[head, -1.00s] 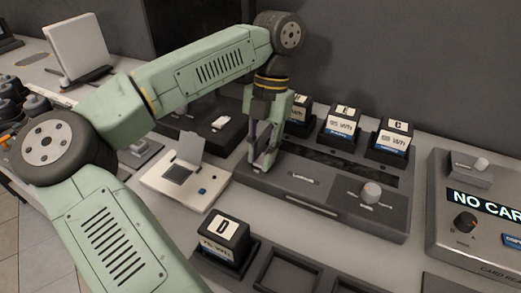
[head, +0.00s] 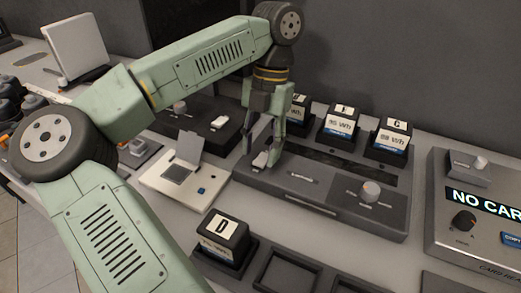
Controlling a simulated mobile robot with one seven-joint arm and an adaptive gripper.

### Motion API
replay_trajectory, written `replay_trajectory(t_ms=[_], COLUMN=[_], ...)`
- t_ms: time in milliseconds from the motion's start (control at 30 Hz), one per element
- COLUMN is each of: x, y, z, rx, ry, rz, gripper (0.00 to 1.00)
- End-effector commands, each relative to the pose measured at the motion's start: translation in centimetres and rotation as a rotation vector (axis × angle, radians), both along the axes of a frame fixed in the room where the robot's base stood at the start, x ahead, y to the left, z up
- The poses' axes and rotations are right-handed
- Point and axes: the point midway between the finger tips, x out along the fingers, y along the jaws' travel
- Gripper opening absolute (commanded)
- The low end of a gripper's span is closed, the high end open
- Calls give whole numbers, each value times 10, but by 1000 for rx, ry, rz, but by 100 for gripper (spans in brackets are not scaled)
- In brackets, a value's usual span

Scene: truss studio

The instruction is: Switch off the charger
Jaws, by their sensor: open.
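The charger (head: 315,194) is a long dark grey unit on the bench with several labelled battery blocks along its back, including one marked C (head: 392,140). A small light-coloured switch (head: 261,159) sits at its left end; its setting is too small to tell. My gripper (head: 262,150) points down over the charger's left end, fingers apart, beside and just above the switch. I cannot tell whether a finger touches it. The gripper partly hides the leftmost battery block.
A battery marked D (head: 223,240) sits in a front tray beside empty slots (head: 287,274). A card reader (head: 475,225) stands at the right. A white device with a raised flap (head: 184,182) lies left of the charger. Another dark unit (head: 205,125) is behind my arm.

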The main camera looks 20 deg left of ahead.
Motion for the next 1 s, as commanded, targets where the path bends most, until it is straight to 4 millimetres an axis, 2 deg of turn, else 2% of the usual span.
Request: replay_trajectory(t_ms=[300, 500, 700, 1000], x=[17, 24, 27, 27], y=[-4, -5, -6, -6], z=[65, 92, 103, 103], rx=[5, 3, 0, -1], ry=[-3, -1, -1, -1], rz=[2, 1, -1, -1], gripper=[42, 42, 42, 42])
